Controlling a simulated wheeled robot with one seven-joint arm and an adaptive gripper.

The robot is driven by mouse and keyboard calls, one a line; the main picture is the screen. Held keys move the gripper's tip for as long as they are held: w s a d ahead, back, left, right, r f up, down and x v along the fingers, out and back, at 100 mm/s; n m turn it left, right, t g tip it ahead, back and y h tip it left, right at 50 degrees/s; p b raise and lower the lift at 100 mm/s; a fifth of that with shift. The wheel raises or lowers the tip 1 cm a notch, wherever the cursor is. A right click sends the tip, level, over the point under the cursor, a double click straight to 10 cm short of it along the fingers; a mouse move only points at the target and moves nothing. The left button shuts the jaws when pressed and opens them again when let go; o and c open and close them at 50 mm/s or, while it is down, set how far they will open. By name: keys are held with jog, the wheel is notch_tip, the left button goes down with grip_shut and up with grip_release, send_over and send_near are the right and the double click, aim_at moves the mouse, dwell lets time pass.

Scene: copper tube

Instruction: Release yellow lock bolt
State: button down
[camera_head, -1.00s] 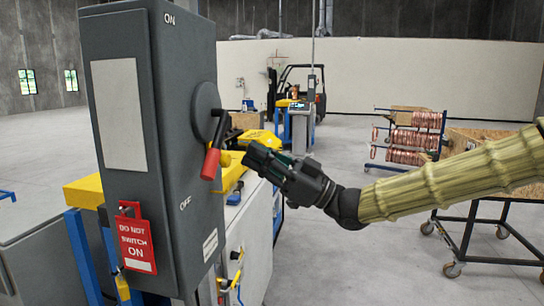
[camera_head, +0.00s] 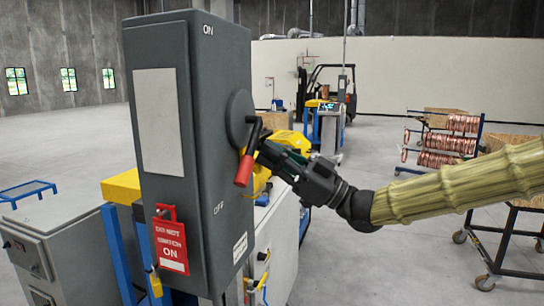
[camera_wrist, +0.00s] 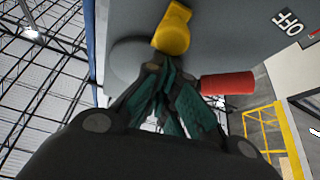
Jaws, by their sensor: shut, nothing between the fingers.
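A yellow lock bolt (camera_wrist: 172,28) shows in the wrist view on the side of the grey switch box (camera_head: 190,130), beside a round grey hub (camera_head: 241,117). I cannot clearly make it out in the head view. A black lever with a red handle (camera_head: 244,170) hangs from the hub; the handle also shows in the wrist view (camera_wrist: 228,83). My gripper (camera_head: 260,149) is shut and empty, its tips right by the lever. In the wrist view the fingertips (camera_wrist: 160,72) are just below the yellow bolt; I cannot tell whether they touch.
A red "do not switch on" tag (camera_head: 170,245) hangs on the box front. "ON" is printed high and "OFF" low on the box side. A grey cabinet (camera_head: 25,255) stands at left. A rack with copper coils (camera_head: 440,140) stands at right, with open floor between.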

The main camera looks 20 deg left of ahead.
notch_tip(320, 180, down, 3)
jog(key=shift+r+b, duration=0.1)
jog(key=shift+b, duration=1)
jog(key=b+v, duration=0.3)
jog(key=v, duration=0.7)
jog(key=shift+r, duration=0.1)
